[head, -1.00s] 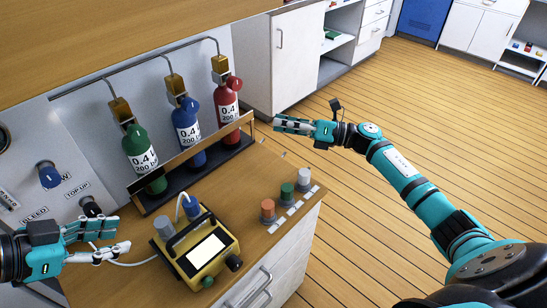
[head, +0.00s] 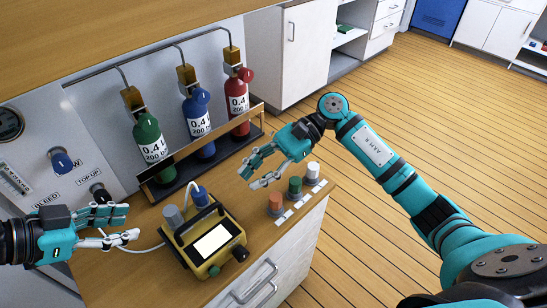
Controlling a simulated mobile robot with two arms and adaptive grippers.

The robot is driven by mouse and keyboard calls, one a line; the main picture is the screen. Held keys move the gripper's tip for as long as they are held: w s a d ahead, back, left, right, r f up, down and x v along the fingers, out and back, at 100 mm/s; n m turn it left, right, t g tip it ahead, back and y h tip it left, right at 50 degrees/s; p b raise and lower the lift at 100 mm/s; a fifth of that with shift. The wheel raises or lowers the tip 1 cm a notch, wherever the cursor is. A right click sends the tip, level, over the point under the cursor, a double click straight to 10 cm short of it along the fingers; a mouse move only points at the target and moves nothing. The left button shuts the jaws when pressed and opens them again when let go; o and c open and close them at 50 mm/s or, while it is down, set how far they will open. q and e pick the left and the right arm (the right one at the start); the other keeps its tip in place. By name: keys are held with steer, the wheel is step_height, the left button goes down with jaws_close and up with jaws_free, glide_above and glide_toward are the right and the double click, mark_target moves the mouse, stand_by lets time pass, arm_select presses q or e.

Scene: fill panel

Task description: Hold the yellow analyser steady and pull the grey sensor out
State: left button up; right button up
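The yellow analyser (head: 207,268) sits on the wooden counter with its white screen facing up and a dark handle across it. The grey sensor (head: 173,216) stands upright at its back left corner, beside a blue sensor (head: 200,195) with a pale tube. My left gripper (head: 134,225) is open and empty, just left of the analyser, apart from it. My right gripper (head: 247,180) is open and empty, above the counter to the right of and behind the analyser, its fingers pointing left and down.
Orange (head: 276,203), green (head: 295,187) and white (head: 313,171) caps stand on labelled spots at the counter's right edge, close to my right gripper. Green (head: 148,137), blue (head: 197,120) and red (head: 237,97) bottles stand in a rack behind. A panel with knobs is at left.

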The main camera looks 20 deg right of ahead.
mark_target(220, 203)
steer(key=x, duration=1)
jaws_close()
